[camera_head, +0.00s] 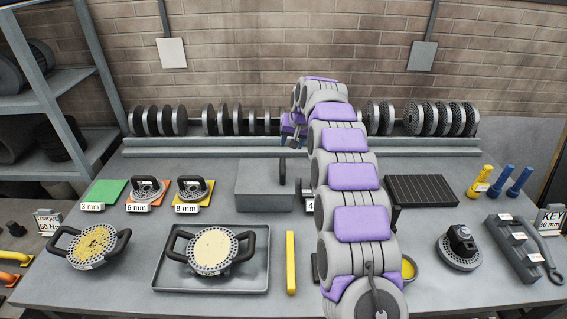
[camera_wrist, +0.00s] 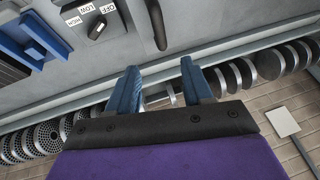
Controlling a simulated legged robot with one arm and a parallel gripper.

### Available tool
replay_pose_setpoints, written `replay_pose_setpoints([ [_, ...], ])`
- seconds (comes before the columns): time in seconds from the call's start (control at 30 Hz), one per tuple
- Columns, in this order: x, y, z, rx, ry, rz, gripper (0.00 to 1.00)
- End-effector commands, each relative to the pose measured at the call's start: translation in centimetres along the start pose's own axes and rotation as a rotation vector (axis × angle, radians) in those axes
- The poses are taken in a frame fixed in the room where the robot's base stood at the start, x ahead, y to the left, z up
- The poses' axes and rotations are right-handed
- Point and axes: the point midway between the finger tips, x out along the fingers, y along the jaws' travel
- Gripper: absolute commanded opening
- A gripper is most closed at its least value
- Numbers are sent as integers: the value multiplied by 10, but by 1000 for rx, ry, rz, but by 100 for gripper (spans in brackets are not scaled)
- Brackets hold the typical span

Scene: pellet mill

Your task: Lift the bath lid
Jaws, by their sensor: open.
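The bath appears to be the grey box (camera_head: 262,203) in the middle of the table in the head view. A black upright handle (camera_head: 283,171) stands at its right side, and a black handle also shows at the top of the wrist view (camera_wrist: 156,25). I cannot make out the lid's edge, and my arm hides the area to the right. My gripper (camera_head: 293,128) is behind the box, near the rack of discs. In the wrist view its two blue fingers (camera_wrist: 160,90) are apart with nothing held between them, away from the handle.
A black knob (camera_wrist: 97,29) marked OFF, LOW and HIGH shows in the wrist view. A long rack (camera_head: 190,147) of discs runs along the back. A tray (camera_head: 165,283) holding a handled die, a yellow bar (camera_head: 291,263) and a black grooved block (camera_head: 422,190) stand nearby.

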Motion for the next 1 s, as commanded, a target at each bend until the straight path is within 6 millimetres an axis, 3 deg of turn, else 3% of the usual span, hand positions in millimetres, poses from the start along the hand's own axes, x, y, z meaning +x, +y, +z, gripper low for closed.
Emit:
replay_pose_setpoints([
  [0.2,44,0,2,0,-5,2,51],
  [0.53,96,0,2,0,-4,1,51],
  [0.8,129,0,2,-1,-3,1,51],
  [1.0,144,1,1,0,-3,1,51],
])
